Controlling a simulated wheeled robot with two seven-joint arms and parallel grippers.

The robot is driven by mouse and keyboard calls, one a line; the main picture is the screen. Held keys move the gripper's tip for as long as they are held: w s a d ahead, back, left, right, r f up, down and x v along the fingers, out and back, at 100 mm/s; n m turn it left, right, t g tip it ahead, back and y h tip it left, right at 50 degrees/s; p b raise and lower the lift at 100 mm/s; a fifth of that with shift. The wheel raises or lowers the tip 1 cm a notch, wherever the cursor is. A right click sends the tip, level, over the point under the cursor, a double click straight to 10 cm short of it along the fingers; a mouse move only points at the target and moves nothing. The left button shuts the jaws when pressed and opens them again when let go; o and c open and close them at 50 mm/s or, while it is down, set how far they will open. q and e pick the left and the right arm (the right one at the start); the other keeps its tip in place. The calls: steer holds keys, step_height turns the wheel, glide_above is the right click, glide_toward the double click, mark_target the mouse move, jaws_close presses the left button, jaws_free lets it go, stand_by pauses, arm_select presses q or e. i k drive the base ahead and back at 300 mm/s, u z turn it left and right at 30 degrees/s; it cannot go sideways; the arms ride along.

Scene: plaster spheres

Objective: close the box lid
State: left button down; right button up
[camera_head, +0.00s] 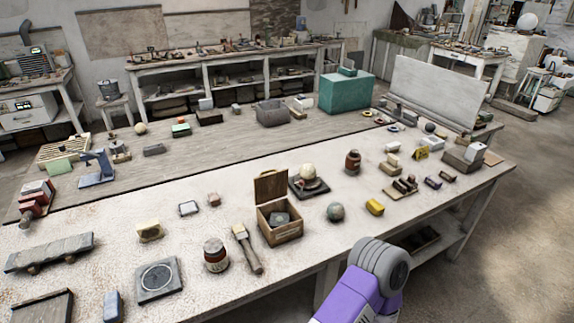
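A small wooden box (281,231) stands on the near white table, a little right of the middle of the view. Its lid (270,186) is open and stands upright at the back edge. A dark grey object (281,219) lies inside the box. A purple and grey link of my arm shows at the bottom edge, in front of the table and right of the box. No gripper fingers show, so neither gripper is in view.
A pale sphere on a dark stand (308,188) is close behind. Bare tabletop lies in front.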

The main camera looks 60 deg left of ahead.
mark_target(273, 185)
steer(key=i, duration=1.35)
steer(key=u, duration=1.55)
